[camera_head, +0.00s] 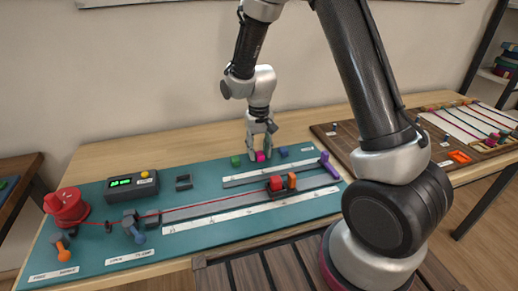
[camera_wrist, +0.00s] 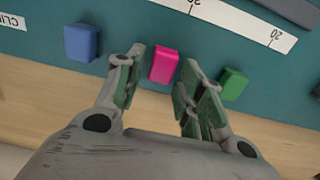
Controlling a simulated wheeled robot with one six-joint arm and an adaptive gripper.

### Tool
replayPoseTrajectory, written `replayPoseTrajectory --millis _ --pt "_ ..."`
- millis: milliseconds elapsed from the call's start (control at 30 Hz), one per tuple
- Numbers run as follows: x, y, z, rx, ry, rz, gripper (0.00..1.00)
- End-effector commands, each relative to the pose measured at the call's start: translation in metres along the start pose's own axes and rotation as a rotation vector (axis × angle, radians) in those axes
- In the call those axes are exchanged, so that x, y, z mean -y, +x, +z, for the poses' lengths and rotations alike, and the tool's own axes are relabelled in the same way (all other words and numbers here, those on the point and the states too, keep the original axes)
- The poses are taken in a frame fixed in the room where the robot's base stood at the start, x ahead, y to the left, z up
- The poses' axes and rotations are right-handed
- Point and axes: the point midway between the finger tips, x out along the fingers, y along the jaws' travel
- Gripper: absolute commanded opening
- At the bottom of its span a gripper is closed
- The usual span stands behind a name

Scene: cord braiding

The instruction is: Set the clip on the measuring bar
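Several small block-shaped clips stand in a row on the teal mat: a green clip (camera_head: 236,161), a pink clip (camera_head: 260,156) and a blue clip (camera_head: 283,152). My gripper (camera_head: 263,151) is lowered over the pink clip. In the wrist view my gripper (camera_wrist: 158,85) is open, its two fingers on either side of the pink clip (camera_wrist: 164,65), with gaps visible. The blue clip (camera_wrist: 82,43) and green clip (camera_wrist: 232,84) stand outside the fingers. A long grey bar with a white scale (camera_head: 250,208) crosses the mat; a shorter scaled bar (camera_head: 262,175) lies behind it. I cannot tell which is the measuring bar.
A purple piece (camera_head: 328,165) stands at the right. A digital display box (camera_head: 132,185) and levers occupy the left.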

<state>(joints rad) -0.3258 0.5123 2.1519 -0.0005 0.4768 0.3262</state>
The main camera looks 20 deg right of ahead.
Motion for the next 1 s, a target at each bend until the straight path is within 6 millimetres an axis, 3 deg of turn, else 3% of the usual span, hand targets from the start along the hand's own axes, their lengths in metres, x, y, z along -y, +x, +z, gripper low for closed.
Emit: replayPoseTrajectory --millis 367,467,800,1000 --pt "0.000 -0.005 0.000 -0.001 0.000 0.000 0.44" --pt "0.000 -0.019 -0.001 -0.004 0.000 -0.001 0.44" --pt "0.000 -0.093 -0.001 -0.004 0.000 -0.002 0.44" --pt "0.000 -0.119 0.000 -0.001 0.000 -0.001 0.44"
